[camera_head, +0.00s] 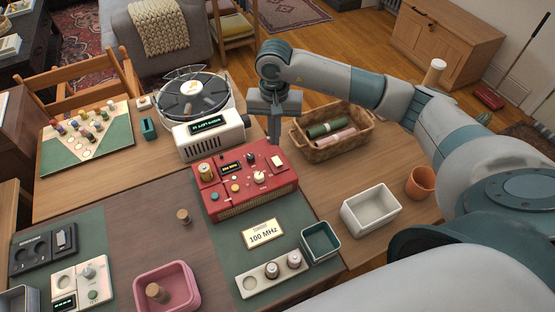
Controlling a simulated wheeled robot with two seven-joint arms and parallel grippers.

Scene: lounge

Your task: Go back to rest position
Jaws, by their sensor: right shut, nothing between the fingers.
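My right gripper (274,128) points down at the back right corner of a red radio-like box (246,206), with its fingers shut and nothing visible between them. I cannot tell whether the fingertips touch the box. The box has a lit display, several knobs and buttons, and a pale switch near the gripper. My right arm reaches in from the right, over the table's right side. My left gripper is not in view.
A wicker basket (352,147) with rolled cloths stands right of the gripper. A white projector-like device (204,143) and a turntable (192,96) stand left of it. A white bin (371,222), an orange cup (420,183) and a sign reading 100 MHz (263,234) are nearer.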

